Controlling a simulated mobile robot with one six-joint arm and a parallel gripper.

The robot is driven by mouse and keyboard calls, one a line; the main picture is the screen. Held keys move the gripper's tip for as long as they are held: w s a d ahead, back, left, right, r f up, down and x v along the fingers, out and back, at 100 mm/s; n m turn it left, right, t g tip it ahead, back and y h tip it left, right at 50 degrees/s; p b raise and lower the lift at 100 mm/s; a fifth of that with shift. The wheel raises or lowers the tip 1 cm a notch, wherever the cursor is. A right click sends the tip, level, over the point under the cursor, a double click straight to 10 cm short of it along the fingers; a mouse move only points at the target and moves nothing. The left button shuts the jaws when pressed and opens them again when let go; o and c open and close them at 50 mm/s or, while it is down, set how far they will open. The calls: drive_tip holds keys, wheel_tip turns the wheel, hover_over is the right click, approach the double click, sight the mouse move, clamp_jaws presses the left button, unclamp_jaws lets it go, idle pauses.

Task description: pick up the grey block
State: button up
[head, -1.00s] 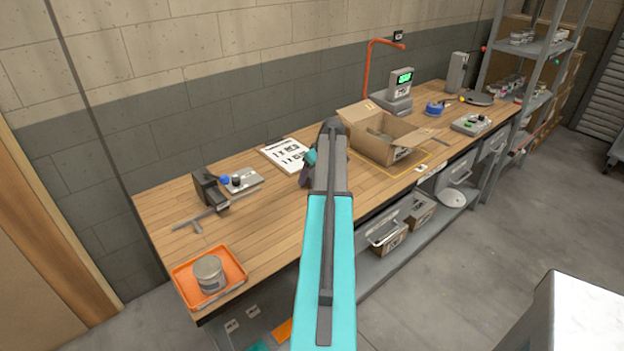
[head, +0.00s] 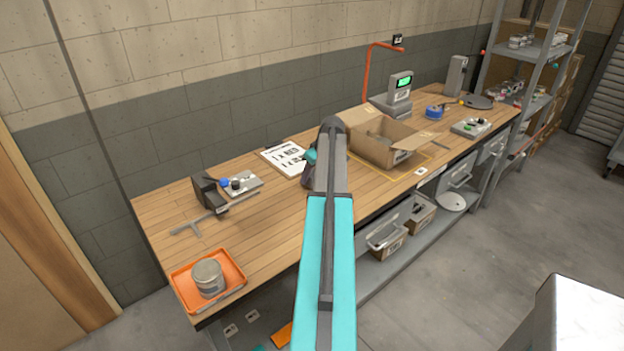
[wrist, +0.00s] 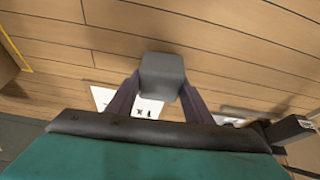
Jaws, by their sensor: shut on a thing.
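The grey block (wrist: 162,75) is in the middle of the wrist view, between the two dark fingers of my gripper (wrist: 160,95). The fingers are shut on its sides. Wooden tabletop shows around and beyond it; I cannot tell how far the block is above the table. In the head view my arm hides the block and most of the gripper; only a dark part of the gripper (head: 308,174) shows left of the arm, above the bench.
An open cardboard box (head: 385,148) stands right of my arm inside yellow lines. A printed white sheet (head: 284,158) lies to the left.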

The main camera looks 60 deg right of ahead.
drive_tip(key=shift+r, duration=0.35)
drive_tip(key=s+r+b, duration=0.1)
drive_tip(key=s, duration=0.4)
drive_tip(key=s+b, duration=0.2)
drive_tip(key=s, duration=0.3)
drive_tip(key=s+r+b, duration=0.1)
drive_tip(key=s, duration=0.5)
drive_tip(key=shift+r+b, duration=0.35)
drive_tip(key=shift+b, duration=0.05)
